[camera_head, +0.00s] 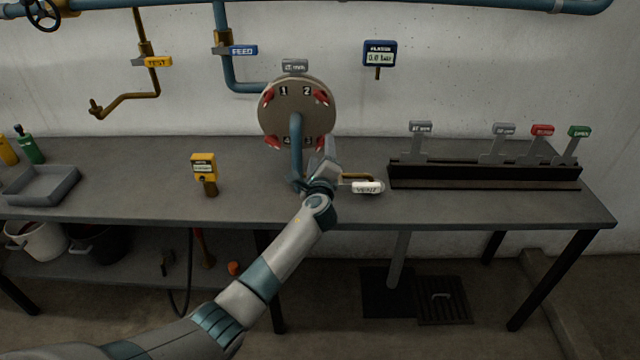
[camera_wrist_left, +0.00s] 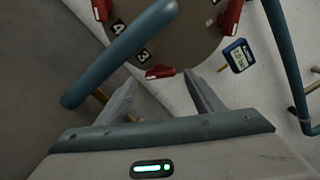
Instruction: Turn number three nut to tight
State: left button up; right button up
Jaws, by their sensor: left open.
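A round tan end plate (camera_head: 296,103) stands upright at the back of the bench, with numbered labels and red wing-shaped nuts around its edge. In the left wrist view, the number three nut (camera_wrist_left: 160,72) is red and sits beside the label 3 (camera_wrist_left: 143,55). My left gripper (camera_head: 324,152) is at the plate's lower right edge. In its wrist view the open fingers (camera_wrist_left: 160,79) stand either side of the number three nut, which appears just beyond the tips. I cannot tell whether they touch it. My right gripper is not in view.
A blue pipe (camera_head: 296,135) runs down in front of the plate, close to my left fingers. A white-tagged vent handle (camera_head: 367,187) is just right of my wrist. A yellow device (camera_head: 204,170) stands left on the bench. A long dark rack (camera_head: 485,172) is at right.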

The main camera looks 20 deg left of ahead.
pick_arm(q)
jog(key=b+v, duration=0.1)
jog(key=v, duration=1.3)
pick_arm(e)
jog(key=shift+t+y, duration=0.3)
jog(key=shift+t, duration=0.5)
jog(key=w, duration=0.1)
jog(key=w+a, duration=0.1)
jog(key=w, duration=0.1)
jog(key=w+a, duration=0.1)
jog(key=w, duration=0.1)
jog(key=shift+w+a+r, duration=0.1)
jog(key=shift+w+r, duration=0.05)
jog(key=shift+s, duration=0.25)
